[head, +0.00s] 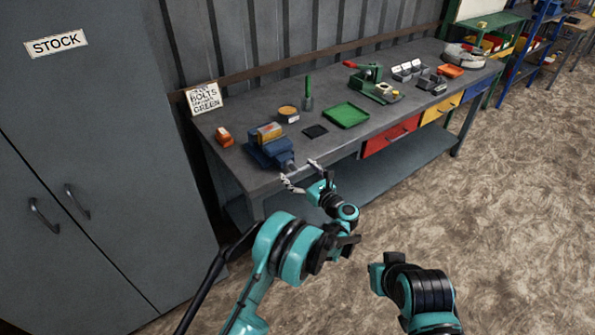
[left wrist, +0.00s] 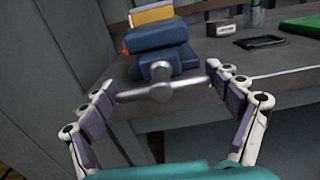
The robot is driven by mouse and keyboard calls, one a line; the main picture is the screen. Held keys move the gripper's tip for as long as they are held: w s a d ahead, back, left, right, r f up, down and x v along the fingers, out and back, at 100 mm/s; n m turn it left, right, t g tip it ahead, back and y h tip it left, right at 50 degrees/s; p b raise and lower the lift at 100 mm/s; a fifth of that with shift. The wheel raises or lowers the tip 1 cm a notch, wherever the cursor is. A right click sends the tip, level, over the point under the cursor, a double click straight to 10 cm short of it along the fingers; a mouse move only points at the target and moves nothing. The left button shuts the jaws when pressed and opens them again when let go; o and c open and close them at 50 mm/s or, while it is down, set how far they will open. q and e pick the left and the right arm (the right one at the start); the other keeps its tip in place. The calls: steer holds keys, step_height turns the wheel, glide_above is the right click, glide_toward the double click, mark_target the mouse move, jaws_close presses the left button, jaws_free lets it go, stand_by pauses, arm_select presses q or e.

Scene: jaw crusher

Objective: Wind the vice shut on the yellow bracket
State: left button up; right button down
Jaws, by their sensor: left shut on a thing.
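The blue vice (head: 266,154) is at the near left end of the grey workbench, and it also shows in the left wrist view (left wrist: 160,38). The yellow bracket (head: 269,131) sits at the top of the vice, between its jaws; in the left wrist view the bracket (left wrist: 152,14) shows behind the blue front jaw. My left gripper (head: 302,175) is at the vice's front. In the left wrist view its fingers (left wrist: 163,92) close on the two ends of the grey handle bar (left wrist: 190,84), with the round hub between them. My right gripper's fingers do not show.
A grey STOCK cabinet (head: 80,150) stands close on the left. Floor at right is clear.

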arm_select(q)
steer(key=m+b, duration=0.1)
steer(key=m, duration=0.3)
steer(key=shift+w+d+m, duration=0.1)
steer(key=shift+m, duration=0.2)
steer(key=m+b, duration=0.1)
steer(key=m, duration=0.4)
steer(key=shift+f+b, duration=0.1)
steer(key=shift+b, duration=0.3)
steer(key=m, duration=0.3)
steer(key=m+b, duration=0.1)
steer(key=m, duration=0.1)
steer(key=shift+w+d+f+m, duration=0.1)
steer(key=shift+f+m, duration=0.05)
steer(key=shift+m, duration=0.25)
steer(key=m, duration=0.4)
steer(key=shift+f+m, duration=0.1)
steer(key=shift+m, duration=0.3)
steer(key=o, duration=0.9)
